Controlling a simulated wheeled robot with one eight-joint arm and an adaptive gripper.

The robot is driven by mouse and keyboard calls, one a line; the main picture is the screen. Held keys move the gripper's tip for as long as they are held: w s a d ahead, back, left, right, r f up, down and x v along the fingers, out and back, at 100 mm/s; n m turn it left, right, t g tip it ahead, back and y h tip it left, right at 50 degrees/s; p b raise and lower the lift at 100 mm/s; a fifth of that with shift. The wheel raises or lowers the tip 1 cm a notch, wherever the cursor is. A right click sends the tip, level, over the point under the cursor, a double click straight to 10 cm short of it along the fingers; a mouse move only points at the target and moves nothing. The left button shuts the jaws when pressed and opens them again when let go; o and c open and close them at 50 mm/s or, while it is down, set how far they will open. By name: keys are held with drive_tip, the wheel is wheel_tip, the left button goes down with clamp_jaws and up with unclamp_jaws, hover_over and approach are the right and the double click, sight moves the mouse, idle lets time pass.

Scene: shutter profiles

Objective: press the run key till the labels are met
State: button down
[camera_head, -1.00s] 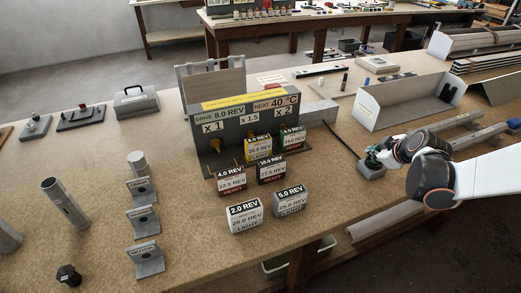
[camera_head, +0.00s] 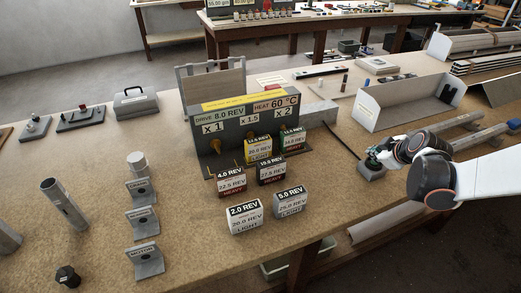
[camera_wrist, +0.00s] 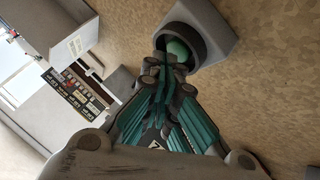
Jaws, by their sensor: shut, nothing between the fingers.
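The run key is a green button (camera_wrist: 178,49) in a dark ring on a small grey box (camera_head: 370,173) at the right of the bench. My gripper (camera_head: 374,158) is shut and empty, its fingertips down at the button; in the wrist view the tips (camera_wrist: 170,66) overlap the button's edge, and contact is hard to tell. The grey drive panel (camera_head: 243,141) reads DRIVE 8.0 REV and HEAT 60 °C, with x 1, x 1.5 and x 2 marks. Labelled blocks stand before it, including 2.0 REV LIGHT (camera_head: 245,219), 5.0 REV LIGHT (camera_head: 290,202) and 4.0 REV HEAVY (camera_head: 231,183).
A yellow-labelled block (camera_head: 258,150) and a green-labelled block (camera_head: 292,138) stand nearest the panel. An open white tray (camera_head: 405,106) lies behind my gripper. Grey brackets, including one marked MOTOR (camera_head: 146,261), stand at left. Bare bench lies between the blocks and the key box.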

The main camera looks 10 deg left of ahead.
sight(372, 164)
drive_tip(key=shift+r, duration=0.1)
drive_tip(key=shift+r+p, duration=2.1)
drive_tip(key=shift+r, duration=0.8)
drive_tip(key=s+r+m+g+h, duration=0.1)
drive_tip(key=s+r+m, duration=0.2)
drive_tip(key=s+r, duration=0.35)
drive_tip(key=s+r+m, duration=0.3)
drive_tip(key=s, duration=0.7)
drive_tip(key=s+m+h, duration=0.1)
drive_tip(key=s+m, duration=0.5)
drive_tip(key=s, duration=1)
drive_tip(key=shift+s+d+f+m+g+h, duration=0.15)
drive_tip(key=shift+s+d+m+g+h, duration=0.15)
drive_tip(key=shift+s+d+h, duration=0.1)
